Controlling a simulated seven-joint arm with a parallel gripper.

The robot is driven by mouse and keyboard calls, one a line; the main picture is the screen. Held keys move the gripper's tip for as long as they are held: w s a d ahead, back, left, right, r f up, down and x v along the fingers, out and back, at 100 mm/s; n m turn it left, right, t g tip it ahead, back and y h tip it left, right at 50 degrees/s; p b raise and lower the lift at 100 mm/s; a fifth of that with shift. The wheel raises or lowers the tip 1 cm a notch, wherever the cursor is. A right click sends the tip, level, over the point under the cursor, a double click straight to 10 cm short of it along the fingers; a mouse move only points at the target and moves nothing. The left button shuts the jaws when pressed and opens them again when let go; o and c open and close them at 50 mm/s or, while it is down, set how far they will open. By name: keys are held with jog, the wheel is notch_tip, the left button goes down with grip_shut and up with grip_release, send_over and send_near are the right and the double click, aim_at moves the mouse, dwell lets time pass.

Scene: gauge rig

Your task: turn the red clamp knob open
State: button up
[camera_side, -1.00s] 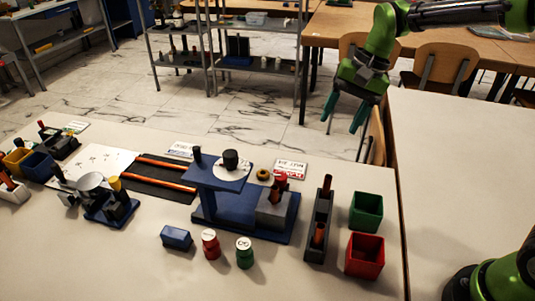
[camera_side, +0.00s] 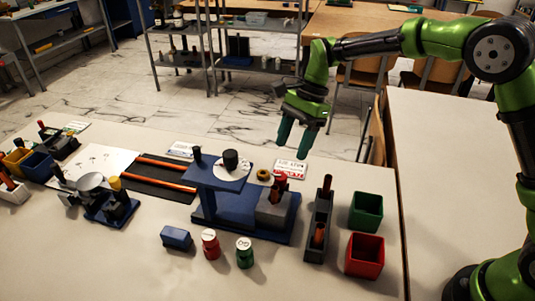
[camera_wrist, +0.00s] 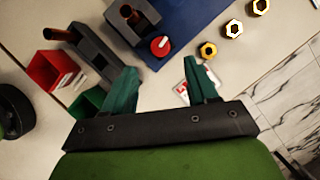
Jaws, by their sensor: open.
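The red clamp knob (camera_side: 280,182) sits on top of a grey block (camera_side: 275,210) at the right end of the blue rig base (camera_side: 240,222). In the wrist view the red knob (camera_wrist: 160,46) shows as a round red cap with a white line on it, ahead of the fingers and a little left of the middle between them. My gripper (camera_side: 295,147) is open and empty, with its green fingers pointing down, above and behind the knob in the side view. The fingers also show apart in the wrist view (camera_wrist: 163,82). Nothing touches the knob.
A dark holder (camera_side: 318,228) with orange-handled pieces stands right of the rig. Green (camera_side: 366,212) and red (camera_side: 364,256) bins stand beyond it. A brass nut (camera_side: 263,174) and a white-and-red card (camera_side: 290,168) lie near the knob. A blue post with a plate (camera_side: 215,174) rises at left.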

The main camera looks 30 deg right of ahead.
aim_at(281, 176)
jog(key=x, duration=0.7)
jog(key=shift+a+f, duration=0.2)
jog(key=shift+f, duration=0.15)
jog(key=shift+c, duration=0.3)
jog(key=c, duration=1)
